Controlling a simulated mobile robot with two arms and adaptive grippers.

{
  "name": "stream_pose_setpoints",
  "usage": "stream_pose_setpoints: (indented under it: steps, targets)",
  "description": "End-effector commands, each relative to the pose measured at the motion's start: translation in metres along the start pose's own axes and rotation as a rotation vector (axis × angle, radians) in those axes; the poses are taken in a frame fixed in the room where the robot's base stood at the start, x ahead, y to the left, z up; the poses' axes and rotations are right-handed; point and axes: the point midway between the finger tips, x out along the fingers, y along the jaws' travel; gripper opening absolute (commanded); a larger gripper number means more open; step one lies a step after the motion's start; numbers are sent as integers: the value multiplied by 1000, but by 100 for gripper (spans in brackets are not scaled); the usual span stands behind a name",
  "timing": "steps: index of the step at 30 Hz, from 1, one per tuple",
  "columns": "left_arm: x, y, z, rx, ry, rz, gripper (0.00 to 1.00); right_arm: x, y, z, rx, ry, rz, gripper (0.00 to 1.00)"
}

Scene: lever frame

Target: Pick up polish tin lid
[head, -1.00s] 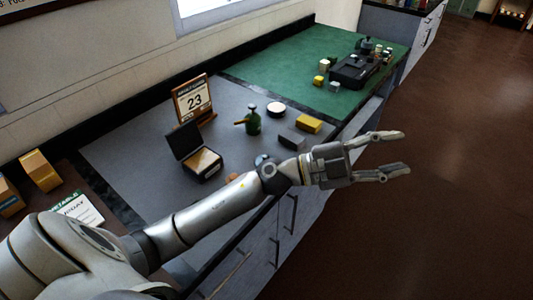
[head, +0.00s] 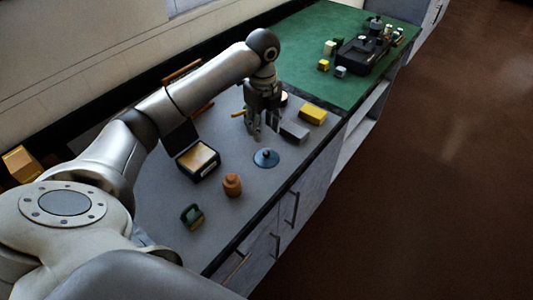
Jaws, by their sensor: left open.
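A flat round blue disc with a small dark knob (head: 266,158) lies on the grey worktop near its front edge; it looks like the polish tin lid. My left gripper (head: 264,135) points down behind and above this disc, apart from it, open with nothing between its fingers. A round pale-topped tin (head: 284,98) stands behind the gripper and is mostly hidden by it. My right gripper is not in view.
A grey block (head: 295,132) and a yellow block (head: 313,115) stand right of the gripper. An open black box (head: 198,160), a brown jar (head: 232,185) and a green item (head: 192,216) stand to the left. The worktop around the disc is clear.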

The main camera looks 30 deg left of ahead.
Motion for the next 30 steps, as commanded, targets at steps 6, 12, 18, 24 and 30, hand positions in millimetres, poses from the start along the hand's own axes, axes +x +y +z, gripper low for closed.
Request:
stream_pose_setpoints:
  steps: [6,12,18,24,30]
  targets:
    - [32,0,-2,3,4,1,44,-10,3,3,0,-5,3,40]
    - [46,0,-5,5,6,1,44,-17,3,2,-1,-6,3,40]
    - [76,-1,-12,6,6,1,44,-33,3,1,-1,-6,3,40]
    - [92,-1,-11,5,4,-2,44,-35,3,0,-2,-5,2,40]
    - [92,-1,-11,6,4,-3,41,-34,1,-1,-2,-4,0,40]
